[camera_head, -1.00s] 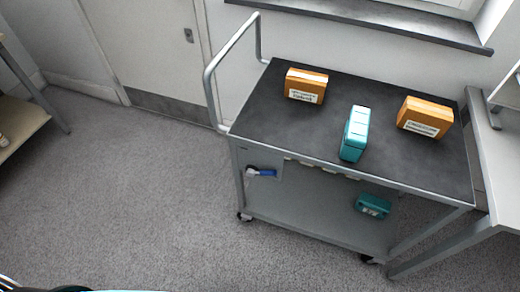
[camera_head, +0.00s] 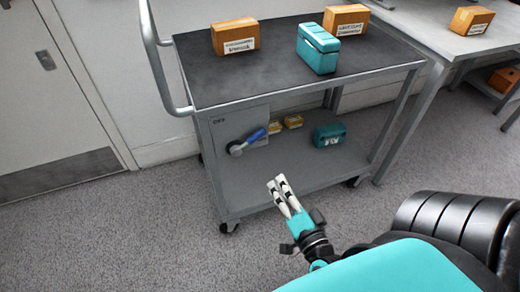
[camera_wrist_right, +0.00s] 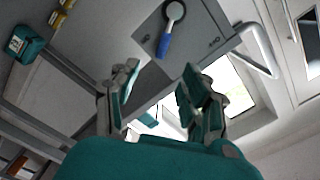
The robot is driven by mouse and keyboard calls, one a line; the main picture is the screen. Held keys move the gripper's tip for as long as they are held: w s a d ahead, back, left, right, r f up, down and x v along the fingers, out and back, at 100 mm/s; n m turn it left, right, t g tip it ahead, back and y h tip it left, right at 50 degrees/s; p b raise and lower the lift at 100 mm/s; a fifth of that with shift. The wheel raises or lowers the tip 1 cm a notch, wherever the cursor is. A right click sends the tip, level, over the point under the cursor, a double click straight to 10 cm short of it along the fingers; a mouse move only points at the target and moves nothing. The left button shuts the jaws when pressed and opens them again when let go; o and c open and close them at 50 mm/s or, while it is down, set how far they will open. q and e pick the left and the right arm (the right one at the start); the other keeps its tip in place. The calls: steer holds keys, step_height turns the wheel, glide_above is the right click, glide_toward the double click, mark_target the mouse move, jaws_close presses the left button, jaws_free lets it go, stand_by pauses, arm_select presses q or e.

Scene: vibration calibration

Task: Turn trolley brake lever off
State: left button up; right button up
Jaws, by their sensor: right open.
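The trolley (camera_head: 290,92) stands in front of me, with a dark top and a grey lower shelf. A brake lever with a blue handle (camera_head: 255,136) and a grey round pivot (camera_head: 236,149) is on a plate at its left end. The handle tilts up to the right from the pivot; "OFF" is marked at the plate's upper left. My right gripper (camera_head: 281,184) is below and right of the lever, apart from it. In the right wrist view my gripper (camera_wrist_right: 160,76) is open and empty, with the blue handle (camera_wrist_right: 164,46) beyond the fingertips. My left gripper is out of view.
Orange boxes (camera_head: 235,37) and a teal case (camera_head: 318,50) stand on the trolley top. Another teal case (camera_head: 329,135) and small yellow boxes (camera_head: 293,121) are on the lower shelf. A table (camera_head: 440,35) stands at right. The floor at left is clear.

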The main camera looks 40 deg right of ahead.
steer(key=b, duration=0.1)
glide_toward(260, 137)
steer(key=x, duration=0.8)
steer(key=shift+f, duration=0.1)
steer(key=shift+w+d, duration=0.1)
steer(key=shift+w, duration=0.4)
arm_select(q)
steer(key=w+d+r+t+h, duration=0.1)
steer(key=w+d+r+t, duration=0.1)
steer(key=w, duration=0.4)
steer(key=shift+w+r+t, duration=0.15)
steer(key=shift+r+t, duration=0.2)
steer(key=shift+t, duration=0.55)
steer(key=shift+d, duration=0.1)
arm_select(e)
jaws_close()
